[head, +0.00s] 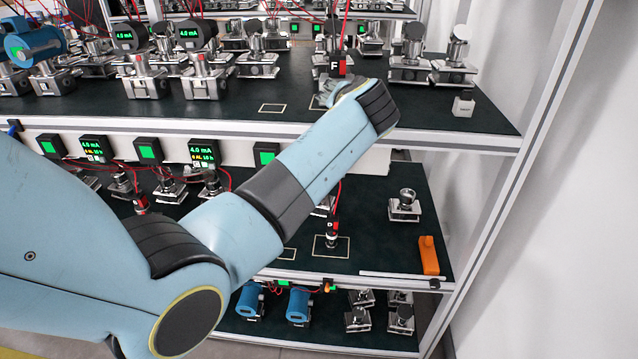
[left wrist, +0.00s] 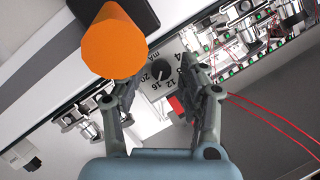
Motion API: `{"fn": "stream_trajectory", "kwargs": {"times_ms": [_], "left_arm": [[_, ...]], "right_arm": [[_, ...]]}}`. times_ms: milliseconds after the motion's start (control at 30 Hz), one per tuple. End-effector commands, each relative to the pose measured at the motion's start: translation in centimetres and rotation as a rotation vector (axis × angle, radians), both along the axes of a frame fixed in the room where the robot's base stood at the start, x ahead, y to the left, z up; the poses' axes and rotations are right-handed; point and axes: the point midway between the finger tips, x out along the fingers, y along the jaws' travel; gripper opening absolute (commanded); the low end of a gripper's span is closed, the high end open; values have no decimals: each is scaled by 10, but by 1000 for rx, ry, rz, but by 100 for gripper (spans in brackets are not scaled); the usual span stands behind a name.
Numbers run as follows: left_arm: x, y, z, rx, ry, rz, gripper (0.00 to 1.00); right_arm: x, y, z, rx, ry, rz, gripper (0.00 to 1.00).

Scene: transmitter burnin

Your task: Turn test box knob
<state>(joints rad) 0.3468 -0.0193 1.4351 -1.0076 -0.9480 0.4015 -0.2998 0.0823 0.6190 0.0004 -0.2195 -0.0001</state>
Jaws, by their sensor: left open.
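My left gripper (left wrist: 162,78) is open, with one finger on each side of the knob as seen from the wrist. Whether the fingers touch the knob cannot be told. In the head view my left arm reaches over the middle of the rack; its gripper (head: 342,90) is mostly hidden behind the wrist, and the knob is hidden too. My right gripper is not in view.
An orange cylinder (left wrist: 114,44) sits close beside the left finger. Red cables (left wrist: 265,120) run past the right finger. The upper shelf (head: 440,118) carries several transmitters. A lower shelf holds an orange block (head: 428,256). A rack post (head: 535,125) stands at the right.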

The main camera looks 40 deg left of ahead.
Motion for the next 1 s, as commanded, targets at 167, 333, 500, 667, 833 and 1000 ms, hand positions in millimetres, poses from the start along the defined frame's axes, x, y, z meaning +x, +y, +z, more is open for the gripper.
{"fn": "stream_trajectory", "kwargs": {"times_ms": [167,333,500,667,833,1000], "left_arm": [[-2,3,6,-192,-120,0,44],[-23,-15,17,-293,-182,0,44],[-51,-37,30,-292,-180,0,44],[-76,-57,42,-292,-180,0,44],[-87,-60,8,-288,-139,-7,44],[-96,-61,-29,-290,-88,-16,44]], "right_arm": [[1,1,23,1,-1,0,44],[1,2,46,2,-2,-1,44],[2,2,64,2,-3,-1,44],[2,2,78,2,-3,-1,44],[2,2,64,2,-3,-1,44],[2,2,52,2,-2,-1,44]]}}
